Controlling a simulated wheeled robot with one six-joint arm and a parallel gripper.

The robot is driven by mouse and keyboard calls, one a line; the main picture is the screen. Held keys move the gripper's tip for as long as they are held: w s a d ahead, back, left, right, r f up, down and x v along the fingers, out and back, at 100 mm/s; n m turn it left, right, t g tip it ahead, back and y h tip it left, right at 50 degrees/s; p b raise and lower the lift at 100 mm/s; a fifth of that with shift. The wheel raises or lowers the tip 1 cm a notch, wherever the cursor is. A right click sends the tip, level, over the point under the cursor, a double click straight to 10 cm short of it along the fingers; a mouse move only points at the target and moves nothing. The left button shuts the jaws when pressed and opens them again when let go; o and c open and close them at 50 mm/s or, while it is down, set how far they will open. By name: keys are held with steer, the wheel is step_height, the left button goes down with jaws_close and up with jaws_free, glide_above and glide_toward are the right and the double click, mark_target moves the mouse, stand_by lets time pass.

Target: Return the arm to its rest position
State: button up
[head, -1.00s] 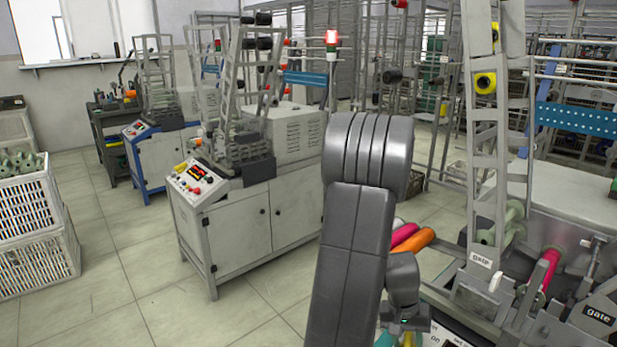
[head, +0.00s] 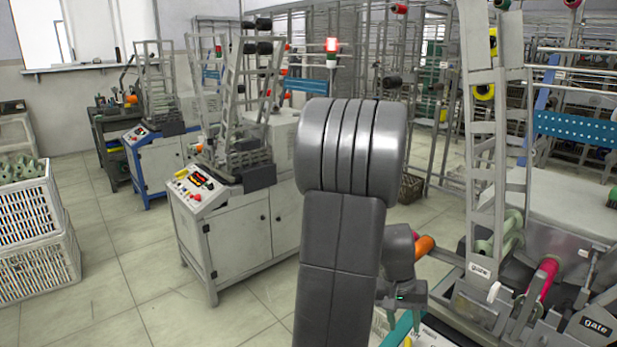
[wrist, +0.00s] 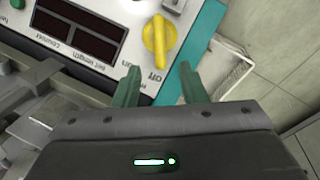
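My gripper shows in the wrist view (wrist: 160,85) with its two green fingers spread apart and nothing between them. It hangs above a control panel (wrist: 98,38) with a yellow knob (wrist: 155,42) marked "off", dark displays and a green button. The knob lies beyond the fingertips, apart from them. In the head view my grey arm stands large in the middle, and my gripper (head: 405,303) is small and partly hidden behind it, low near the right machine's front.
The winding machine (head: 600,325) with "gate" labels and a red bobbin (head: 543,277) stands close on the right. Another cabinet machine (head: 240,235) stands left of my arm. White crates (head: 30,210) are at far left. Floor between is clear.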

steer(key=b+x, duration=0.2)
steer(key=x, duration=0.8)
steer(key=shift+r+m+y+p, duration=0.3)
steer(key=shift+r+m+p, duration=0.2)
steer(key=shift+m, duration=0.2)
steer(key=shift+s+d+f+m+t+y+p, duration=0.15)
steer(key=shift+m+t+y+p, duration=0.3)
steer(key=shift+m, duration=0.75)
